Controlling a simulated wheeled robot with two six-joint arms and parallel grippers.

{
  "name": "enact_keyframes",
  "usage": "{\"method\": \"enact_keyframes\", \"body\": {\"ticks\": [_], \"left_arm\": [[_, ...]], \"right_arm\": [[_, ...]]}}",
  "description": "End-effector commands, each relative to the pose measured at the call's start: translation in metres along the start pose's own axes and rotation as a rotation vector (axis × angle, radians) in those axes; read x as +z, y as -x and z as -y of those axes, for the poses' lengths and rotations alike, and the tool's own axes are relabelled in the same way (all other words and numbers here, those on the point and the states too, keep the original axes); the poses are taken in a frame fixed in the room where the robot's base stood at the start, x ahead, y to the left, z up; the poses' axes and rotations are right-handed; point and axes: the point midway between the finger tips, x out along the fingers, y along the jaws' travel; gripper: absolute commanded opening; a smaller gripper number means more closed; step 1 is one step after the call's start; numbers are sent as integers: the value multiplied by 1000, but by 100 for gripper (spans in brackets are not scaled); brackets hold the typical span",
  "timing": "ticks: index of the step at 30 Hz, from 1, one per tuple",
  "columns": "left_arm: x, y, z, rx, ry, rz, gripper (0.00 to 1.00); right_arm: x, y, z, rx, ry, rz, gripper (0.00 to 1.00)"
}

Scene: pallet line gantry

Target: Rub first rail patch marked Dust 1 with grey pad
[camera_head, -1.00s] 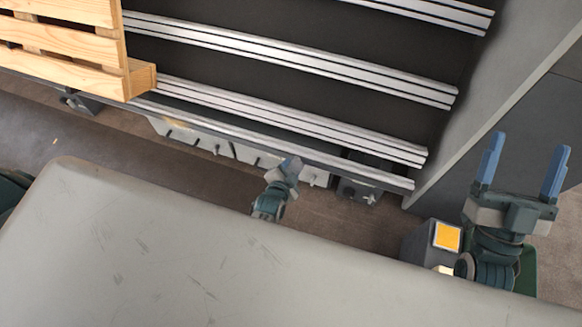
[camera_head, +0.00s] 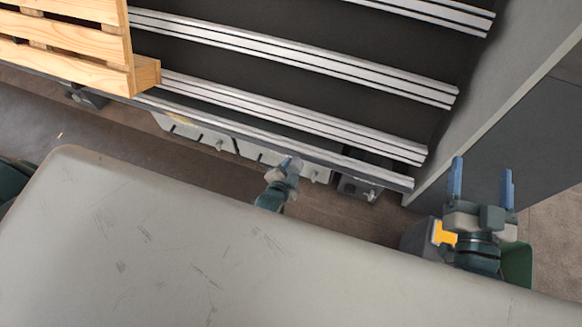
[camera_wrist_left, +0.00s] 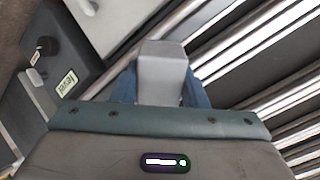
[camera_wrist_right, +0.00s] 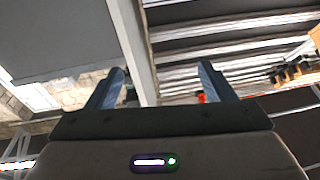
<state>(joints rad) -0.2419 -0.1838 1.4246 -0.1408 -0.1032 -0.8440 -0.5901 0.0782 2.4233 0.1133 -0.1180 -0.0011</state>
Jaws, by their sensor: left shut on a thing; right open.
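My left gripper (camera_head: 289,165) is beside the front edge of the rail bed, near the front rail (camera_head: 270,133). In the left wrist view its blue fingers (camera_wrist_left: 160,88) are shut on the grey pad (camera_wrist_left: 163,70), a block that sticks out beyond them. I cannot tell whether the pad touches a rail. No patch marked Dust 1 can be made out in any view. My right gripper (camera_head: 482,180) is open and empty at the right, with two blue fingers apart; they also show in the right wrist view (camera_wrist_right: 162,85).
A wooden pallet (camera_head: 85,70) lies on the rails at the upper left. A grey wall (camera_head: 500,110) closes the right end. A box with a "Lever" label (camera_wrist_left: 67,82) is at the left of the left wrist view. A green bin (camera_head: 516,262) stands below my right gripper.

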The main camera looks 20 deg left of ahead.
Motion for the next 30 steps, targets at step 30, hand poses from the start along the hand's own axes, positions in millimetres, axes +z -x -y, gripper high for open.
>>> {"method": "enact_keyframes", "body": {"ticks": [30], "left_arm": [[0,15,0,0,0,0,18]], "right_arm": [[77,42,6,0,-61,448,76]]}}
